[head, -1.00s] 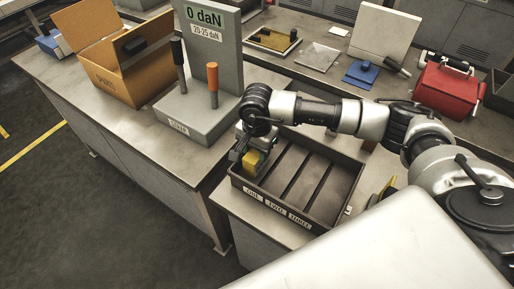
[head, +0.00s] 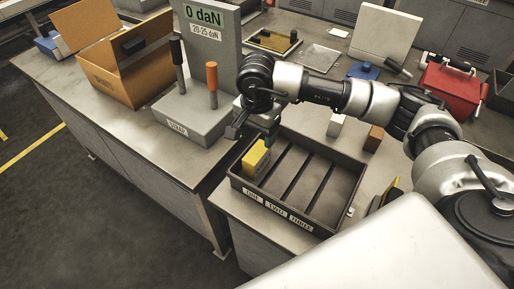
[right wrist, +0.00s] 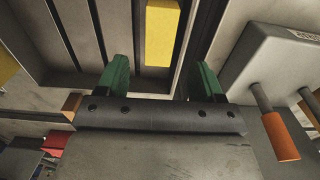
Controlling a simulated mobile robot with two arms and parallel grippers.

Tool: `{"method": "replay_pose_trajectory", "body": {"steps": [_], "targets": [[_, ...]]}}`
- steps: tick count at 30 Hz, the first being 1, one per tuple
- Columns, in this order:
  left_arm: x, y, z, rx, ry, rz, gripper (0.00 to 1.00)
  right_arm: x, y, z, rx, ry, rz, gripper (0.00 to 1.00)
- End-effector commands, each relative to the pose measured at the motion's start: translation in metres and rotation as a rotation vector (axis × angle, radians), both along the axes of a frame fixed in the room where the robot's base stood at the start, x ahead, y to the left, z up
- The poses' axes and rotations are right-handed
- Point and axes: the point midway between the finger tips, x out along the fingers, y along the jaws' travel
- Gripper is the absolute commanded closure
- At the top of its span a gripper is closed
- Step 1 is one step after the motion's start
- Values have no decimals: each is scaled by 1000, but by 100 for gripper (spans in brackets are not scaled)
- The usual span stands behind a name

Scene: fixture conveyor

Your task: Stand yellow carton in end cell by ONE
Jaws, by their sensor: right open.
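The yellow carton (head: 256,158) stands in the end cell by the ONE label of the dark divided tray (head: 346,212). It looks upright, its top about level with the rim or a little above. It also shows between the fingers in the right wrist view (right wrist: 161,34), beside a dark divider. My right gripper (head: 254,132) is open and empty, above and behind the carton, apart from it. Its two green fingers (right wrist: 158,78) are spread wide in the right wrist view. My left gripper is not in view.
The grey gauge stand (head: 190,122) with black and orange handles is close to the gripper's left. A white block (head: 337,125) and a brown block (head: 375,139) stand behind the tray. An open cardboard box (head: 115,80) is at the left. The tray's other cells look empty.

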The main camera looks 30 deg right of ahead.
Motion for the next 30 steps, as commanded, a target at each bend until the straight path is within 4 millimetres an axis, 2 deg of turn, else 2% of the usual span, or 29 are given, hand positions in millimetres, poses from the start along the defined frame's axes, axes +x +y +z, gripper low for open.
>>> {"method": "replay_pose_trajectory", "body": {"steps": [4,10,30], "targets": [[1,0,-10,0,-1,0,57,1,0,27,-1,-4,0,32],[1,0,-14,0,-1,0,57,0,0,49,0,0,0,32],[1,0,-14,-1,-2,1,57,0,0,52,-1,1,0,32]]}}
